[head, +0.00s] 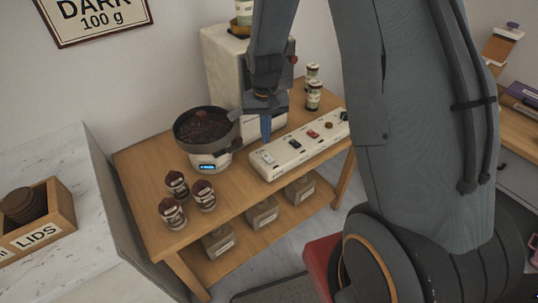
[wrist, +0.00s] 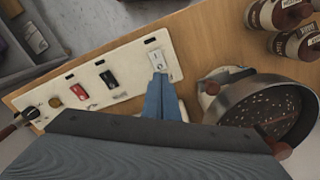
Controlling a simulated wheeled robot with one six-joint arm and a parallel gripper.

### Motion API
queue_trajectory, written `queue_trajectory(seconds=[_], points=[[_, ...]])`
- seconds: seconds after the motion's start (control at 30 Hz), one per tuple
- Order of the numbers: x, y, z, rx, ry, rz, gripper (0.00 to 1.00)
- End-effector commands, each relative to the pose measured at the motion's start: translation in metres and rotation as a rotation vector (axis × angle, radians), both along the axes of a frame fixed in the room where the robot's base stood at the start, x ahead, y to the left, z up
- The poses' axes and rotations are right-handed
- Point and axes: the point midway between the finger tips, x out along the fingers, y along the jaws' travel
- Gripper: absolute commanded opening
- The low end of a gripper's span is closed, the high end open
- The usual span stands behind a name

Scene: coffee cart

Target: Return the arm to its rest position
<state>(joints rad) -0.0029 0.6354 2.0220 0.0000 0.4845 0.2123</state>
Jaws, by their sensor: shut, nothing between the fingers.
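My gripper (head: 266,127) points down over the wooden cart, its blue fingers shut and empty. In the head view the fingertips are close to the left end of a white switch panel (head: 297,155). In the wrist view my gripper (wrist: 161,82) shows with its blue fingertips together, near the white rocker switch on the panel (wrist: 90,110). I cannot tell whether the tips touch the panel. My grey arm reaches in from above and fills much of the right side of the head view.
Several jars (head: 204,195) stand at the cart's front left. A white machine (head: 228,75) and small jars (head: 314,95) stand behind. A lids box (head: 40,225) sits on the left counter.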

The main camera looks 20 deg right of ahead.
Motion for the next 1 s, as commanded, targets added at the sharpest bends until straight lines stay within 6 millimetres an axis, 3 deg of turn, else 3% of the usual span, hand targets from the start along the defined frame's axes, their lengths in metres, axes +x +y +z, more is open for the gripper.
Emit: queue_trajectory(seconds=[0.67, 0.83, 1.0], points=[[-0.005, 0.000, 0.012, 0.000, -0.005, 0.007, 0.00], [-0.029, 0.000, 0.040, 0.000, -0.030, 0.041, 0.00], [-0.075, 0.001, 0.079, -0.003, -0.066, 0.099, 0.00]])
